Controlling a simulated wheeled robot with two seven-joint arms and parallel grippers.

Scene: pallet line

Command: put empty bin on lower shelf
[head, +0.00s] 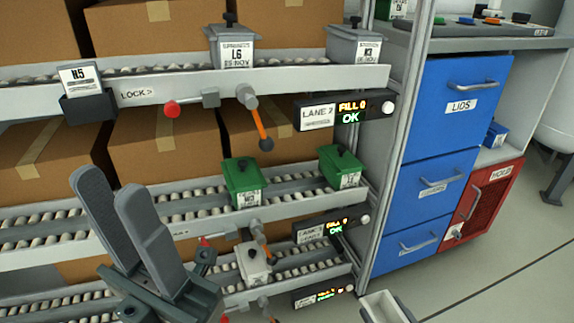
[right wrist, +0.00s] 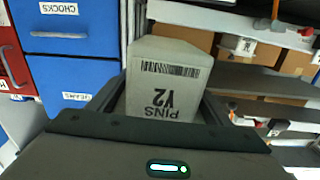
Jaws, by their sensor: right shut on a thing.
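A grey bin labelled "PINS Y2" (right wrist: 165,62) is between the fingers of my right gripper (right wrist: 163,95), which is shut on it; the label reads upside down in the right wrist view. In the head view a pale open-topped bin (head: 388,308) shows at the bottom edge, cut off by the frame; its visible inside looks empty. The right gripper itself is not visible there. My left gripper (head: 108,187) is at lower left in front of the rack, its fingers apart and empty. The lower roller shelf (head: 305,277) carries a whitish lidded bin (head: 254,265).
The middle roller shelf (head: 290,190) holds two green bins (head: 243,180). Cartons (head: 165,140) fill the rack behind. A rack post (head: 395,150) stands beside blue drawers (head: 445,110) and a red cabinet (head: 483,200). The floor (head: 500,265) at lower right is clear.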

